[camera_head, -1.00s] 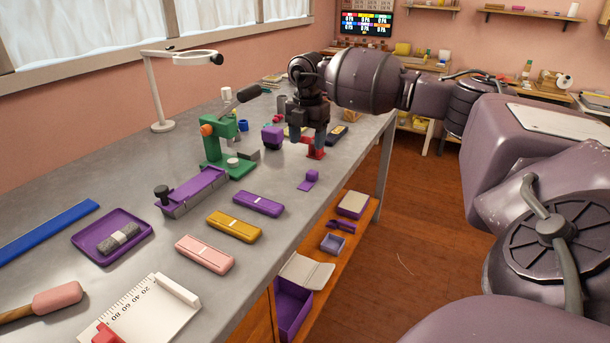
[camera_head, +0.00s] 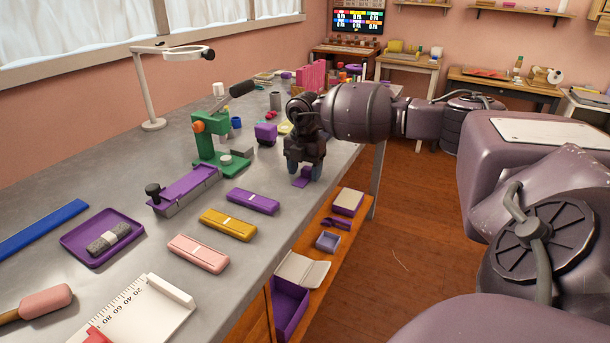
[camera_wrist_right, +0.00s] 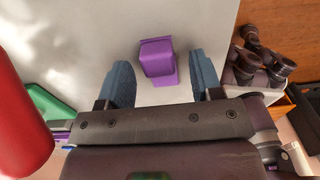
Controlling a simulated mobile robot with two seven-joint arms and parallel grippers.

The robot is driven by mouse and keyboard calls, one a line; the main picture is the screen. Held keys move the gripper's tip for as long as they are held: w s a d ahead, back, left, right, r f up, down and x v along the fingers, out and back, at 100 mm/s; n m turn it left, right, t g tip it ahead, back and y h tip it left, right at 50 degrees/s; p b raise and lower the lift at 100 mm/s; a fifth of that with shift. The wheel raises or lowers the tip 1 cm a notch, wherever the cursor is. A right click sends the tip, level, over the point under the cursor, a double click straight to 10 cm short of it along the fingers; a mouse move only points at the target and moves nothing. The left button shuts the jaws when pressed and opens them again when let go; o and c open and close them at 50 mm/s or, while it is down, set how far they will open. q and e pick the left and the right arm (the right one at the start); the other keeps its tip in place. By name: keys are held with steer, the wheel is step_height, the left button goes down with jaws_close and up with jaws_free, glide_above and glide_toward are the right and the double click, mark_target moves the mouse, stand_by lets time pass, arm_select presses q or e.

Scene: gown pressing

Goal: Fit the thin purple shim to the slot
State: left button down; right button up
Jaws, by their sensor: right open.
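A small purple piece with a raised block on a thin flat base, which looks like the shim (camera_head: 300,182), lies on the grey table near its right edge. My right gripper (camera_head: 304,171) is just above it, pointing down and partly covering it. In the right wrist view the purple piece (camera_wrist_right: 158,60) shows between the two blue fingers of the open gripper (camera_wrist_right: 164,82), with gaps on both sides. A long purple fixture with a black knob (camera_head: 187,188) lies to the left; I cannot tell whether it holds the slot. My left gripper is out of view.
Purple (camera_head: 252,201), yellow (camera_head: 228,224) and pink (camera_head: 198,253) cases lie in front. A green press (camera_head: 212,150) stands behind the fixture. A red cylinder (camera_wrist_right: 20,115) is close at the left in the wrist view. The table edge is right beside the gripper.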

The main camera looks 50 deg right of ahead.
mark_target(305, 170)
steer(key=shift+r, duration=0.15)
steer(key=shift+c, duration=0.9)
steer(key=c, duration=0.9)
steer(key=shift+r, duration=0.55)
step_height(305, 170, up, 19)
steer(key=shift+f+p, duration=0.1)
steer(key=shift+p, duration=0.95)
